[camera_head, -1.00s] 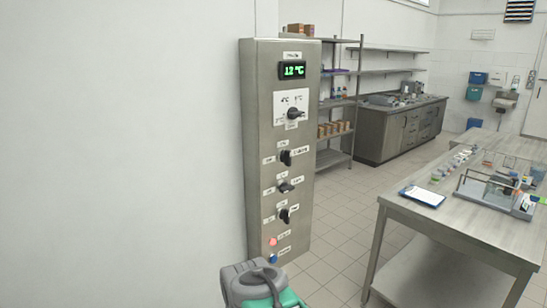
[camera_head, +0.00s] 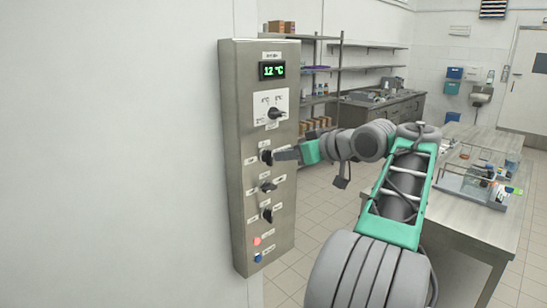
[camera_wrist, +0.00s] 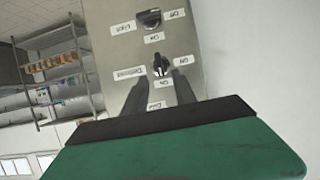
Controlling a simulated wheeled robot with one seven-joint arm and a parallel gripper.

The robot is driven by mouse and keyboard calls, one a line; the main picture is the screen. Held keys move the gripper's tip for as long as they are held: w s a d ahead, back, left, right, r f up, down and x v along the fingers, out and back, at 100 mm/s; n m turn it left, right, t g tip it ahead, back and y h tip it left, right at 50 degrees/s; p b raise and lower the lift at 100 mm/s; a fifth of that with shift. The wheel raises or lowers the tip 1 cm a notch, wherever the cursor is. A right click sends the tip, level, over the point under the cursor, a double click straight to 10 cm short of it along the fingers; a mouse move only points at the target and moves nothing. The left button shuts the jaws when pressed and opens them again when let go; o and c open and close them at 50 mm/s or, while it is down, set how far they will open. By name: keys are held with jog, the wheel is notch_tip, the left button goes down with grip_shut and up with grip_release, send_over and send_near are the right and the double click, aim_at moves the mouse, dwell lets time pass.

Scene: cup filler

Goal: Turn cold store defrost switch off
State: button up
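The defrost switch (camera_wrist: 160,65) is a black rotary knob on the steel control panel (camera_head: 236,120), with upside-down "Defrost", "On" and "Off" labels around it in the wrist view. Its grip lies in line with the "On" label. It is the upper of three similar knobs in the head view (camera_head: 266,156). My gripper (camera_wrist: 159,80) is open. Its two dark fingers point at the panel, one on each side of the knob, tips close to it. I cannot tell whether they touch it. In the head view my gripper (camera_head: 277,156) meets the panel at this knob.
A knob labelled "Light" (camera_wrist: 150,17) sits beside it, its grip turned sideways. The panel also has a display reading 12 °C (camera_head: 272,71), a dial (camera_head: 275,113), a third knob (camera_head: 267,216), and red and blue buttons. A workbench (camera_head: 480,225) stands at the right.

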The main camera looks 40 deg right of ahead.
aim_at(272, 156)
jog(key=x, duration=0.6)
jog(key=shift+w+f+p, duration=0.2)
jog(key=shift+p, duration=0.1)
jog(key=shift+c, duration=0.4)
grip_shut()
